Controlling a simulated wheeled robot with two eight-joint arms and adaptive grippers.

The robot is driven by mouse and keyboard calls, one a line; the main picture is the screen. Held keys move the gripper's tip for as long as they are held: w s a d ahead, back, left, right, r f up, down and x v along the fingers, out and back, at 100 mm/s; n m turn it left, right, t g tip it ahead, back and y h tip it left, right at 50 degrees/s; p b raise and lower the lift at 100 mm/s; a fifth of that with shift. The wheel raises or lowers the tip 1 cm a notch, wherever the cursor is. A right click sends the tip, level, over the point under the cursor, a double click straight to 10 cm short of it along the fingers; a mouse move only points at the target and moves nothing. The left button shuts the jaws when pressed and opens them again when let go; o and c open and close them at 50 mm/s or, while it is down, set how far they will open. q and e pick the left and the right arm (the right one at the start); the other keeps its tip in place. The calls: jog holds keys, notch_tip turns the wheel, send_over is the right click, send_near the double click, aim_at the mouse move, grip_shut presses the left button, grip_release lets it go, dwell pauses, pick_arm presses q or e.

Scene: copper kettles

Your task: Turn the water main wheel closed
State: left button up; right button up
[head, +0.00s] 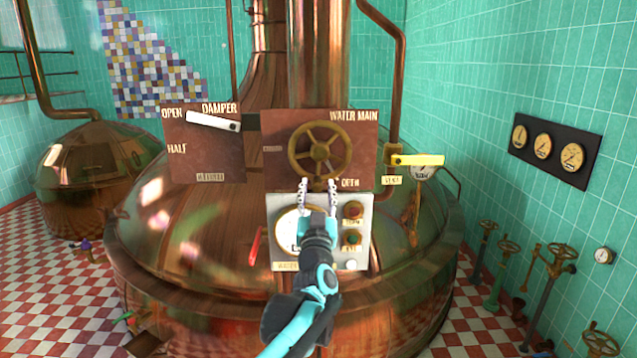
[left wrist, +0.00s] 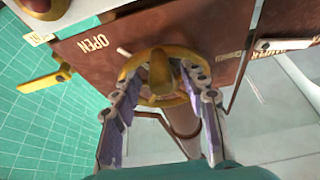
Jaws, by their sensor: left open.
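The water main wheel (head: 320,152) is a brass handwheel with a rim, spokes and hub, on a brown panel (head: 277,128) marked WATER MAIN. The word OPEN (head: 350,183) is at the panel's lower right; a small label at its left is too small to read. My left gripper (head: 318,186) is open, its fingertips at the wheel's lower rim. In the left wrist view the wheel (left wrist: 161,80) appears between the two spread fingers (left wrist: 163,90) of the gripper. I cannot tell whether they touch it. My right gripper is not in view.
A damper panel (head: 190,152) with a white lever (head: 213,122) is left of the wheel. A yellow vent lever (head: 418,160) is at its right. A gauge panel (head: 368,210) with buttons sits below, partly behind my arm. A large copper kettle (head: 180,250) stands behind.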

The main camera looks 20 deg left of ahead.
pick_arm(q)
jog(key=shift+w+a+r, duration=0.15)
jog(key=shift+w+r, duration=0.1)
jog(key=shift+w, duration=0.35)
jog(key=shift+s, duration=0.1)
grip_shut()
jog(key=shift+m, duration=0.3)
